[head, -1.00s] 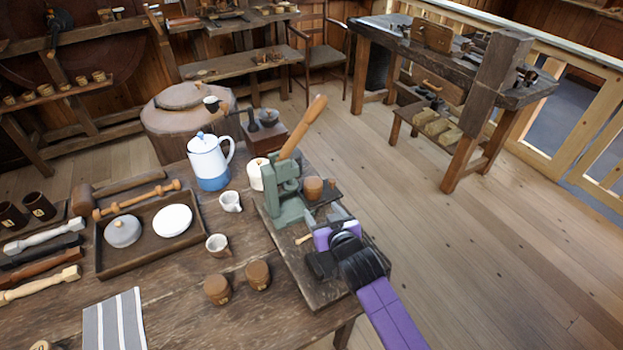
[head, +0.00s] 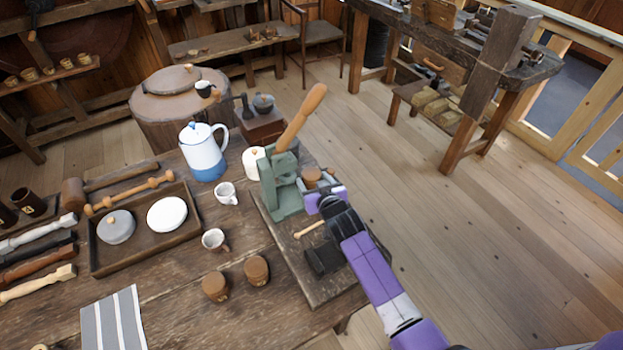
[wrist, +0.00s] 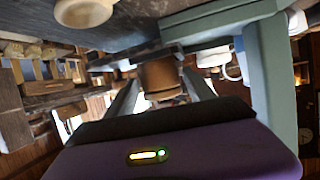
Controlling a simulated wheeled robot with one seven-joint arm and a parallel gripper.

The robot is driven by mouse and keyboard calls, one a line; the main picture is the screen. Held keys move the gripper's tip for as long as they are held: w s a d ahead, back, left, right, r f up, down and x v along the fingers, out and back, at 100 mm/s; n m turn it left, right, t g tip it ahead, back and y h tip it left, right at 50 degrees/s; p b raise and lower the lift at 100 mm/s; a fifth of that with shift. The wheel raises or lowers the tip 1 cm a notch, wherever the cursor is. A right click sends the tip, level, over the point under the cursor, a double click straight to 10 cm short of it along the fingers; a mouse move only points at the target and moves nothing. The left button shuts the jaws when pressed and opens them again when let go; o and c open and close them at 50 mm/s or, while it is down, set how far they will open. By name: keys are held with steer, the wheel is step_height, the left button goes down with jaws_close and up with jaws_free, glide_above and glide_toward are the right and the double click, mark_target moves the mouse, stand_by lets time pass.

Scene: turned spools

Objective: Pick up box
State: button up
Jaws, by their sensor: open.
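A small round brown wooden box (head: 311,175) sits at the green lever press (head: 283,190), on the board at the table's right side. My gripper (head: 325,192) is close beside it on the near side, its arm reaching in from the lower right. In the wrist view the box (wrist: 160,78) shows between the two spread fingers of my gripper (wrist: 161,88), near the tips. I cannot tell whether the fingers touch it. In the head view the gripper partly hides the box's lower part.
The green press, with its long wooden handle (head: 301,117), stands close left of my gripper. A dark block (head: 322,260) and a small wooden peg (head: 309,229) lie on the board (head: 330,288). Two brown lidded pots (head: 256,270) and two cups (head: 226,193) stand left. Open floor lies right.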

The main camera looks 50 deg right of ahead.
steer(key=shift+x, duration=0.9)
steer(key=c, duration=1.3)
steer(key=shift+r, duration=0.1)
steer(key=r, duration=0.6)
steer(key=shift+s+a+r, duration=0.2)
steer(key=shift+s+r, duration=0.15)
steer(key=shift+s, duration=0.05)
steer(key=s+a+b, duration=0.1)
steer(key=s+a, duration=0.3)
steer(key=s, duration=0.3)
steer(key=s+a+b, duration=0.2)
steer(key=s+a, duration=0.2)
steer(key=s, duration=0.4)
